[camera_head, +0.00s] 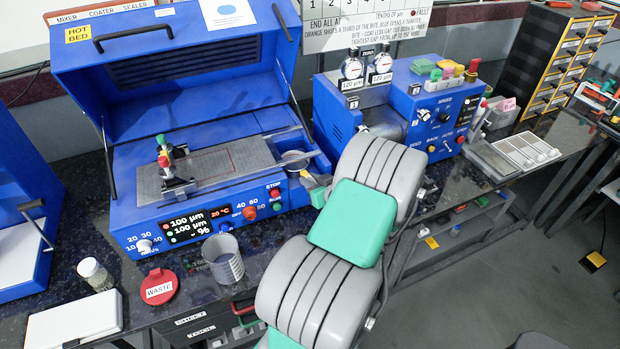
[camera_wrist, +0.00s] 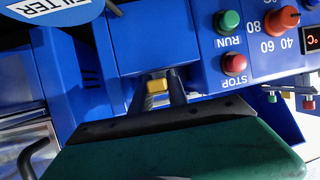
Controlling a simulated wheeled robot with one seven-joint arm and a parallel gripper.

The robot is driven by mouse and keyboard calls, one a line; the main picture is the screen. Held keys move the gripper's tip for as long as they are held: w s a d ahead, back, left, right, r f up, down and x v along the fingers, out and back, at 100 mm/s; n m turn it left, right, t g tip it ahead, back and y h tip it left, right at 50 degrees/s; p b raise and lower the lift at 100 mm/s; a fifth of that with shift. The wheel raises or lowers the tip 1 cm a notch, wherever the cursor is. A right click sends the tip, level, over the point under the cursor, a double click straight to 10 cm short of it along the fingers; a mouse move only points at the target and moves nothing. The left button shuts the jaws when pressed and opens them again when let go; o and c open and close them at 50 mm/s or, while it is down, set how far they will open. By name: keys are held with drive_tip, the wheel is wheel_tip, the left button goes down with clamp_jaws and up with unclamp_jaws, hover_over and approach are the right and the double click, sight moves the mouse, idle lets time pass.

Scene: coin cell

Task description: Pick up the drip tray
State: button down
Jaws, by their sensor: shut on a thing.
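In the wrist view my gripper (camera_wrist: 158,86) has its two dark fingers closed on a small yellow tab (camera_wrist: 157,87) at the lower edge of a blue panel (camera_wrist: 150,40). The tab appears to be the handle of the drip tray; the tray's body cannot be told apart from the blue machine around it. In the head view my arm hides the fingertips and the tab, at the right front of the blue coater (camera_head: 150,235).
The control panel with STOP (camera_wrist: 235,63) and RUN (camera_wrist: 228,20) buttons is close beside my gripper. A grey cup (camera_head: 223,260), a red WASTE lid (camera_head: 159,287) and a small jar (camera_head: 95,274) stand on the dark bench. A second blue machine (camera_head: 425,90) stands to the right.

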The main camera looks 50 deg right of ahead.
drive_tip(key=shift+s, duration=0.15)
drive_tip(key=shift+a, duration=0.1)
drive_tip(key=c, duration=1.2)
unclamp_jaws()
drive_tip(key=shift+s+r, duration=0.1)
drive_tip(key=b+v, duration=0.1)
drive_tip(key=v, duration=0.6)
drive_tip(key=shift+a, duration=0.2)
drive_tip(key=shift+s, duration=0.1)
